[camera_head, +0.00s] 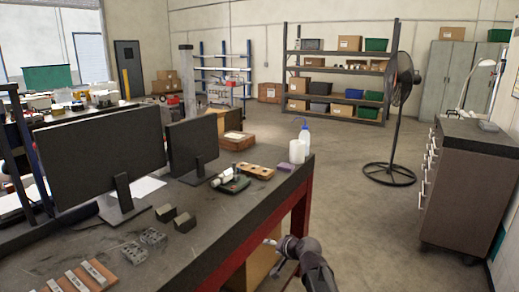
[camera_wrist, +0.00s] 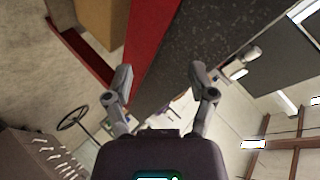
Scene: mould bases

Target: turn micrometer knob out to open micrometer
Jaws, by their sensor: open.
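The micrometer (camera_head: 231,182) appears as a small silver-and-white tool on a dark green base on the workbench, in front of the right monitor in the head view. Its knob is too small to make out. My gripper (camera_head: 273,254) is off the bench's front edge, below and to the right of the micrometer, well apart from it. In the wrist view my gripper (camera_wrist: 161,82) has its two fingers spread with nothing between them. The dark bench top and its red edge (camera_wrist: 152,35) lie beyond the fingers. I cannot tell the micrometer there.
The workbench (camera_head: 195,230) holds two monitors (camera_head: 100,150), a wooden block with holes (camera_head: 256,171), a white cylinder (camera_head: 297,151), a wash bottle (camera_head: 305,137) and several metal blocks (camera_head: 143,243). A fan (camera_head: 399,90) and a drawer cabinet (camera_head: 462,185) stand right. Floor between is clear.

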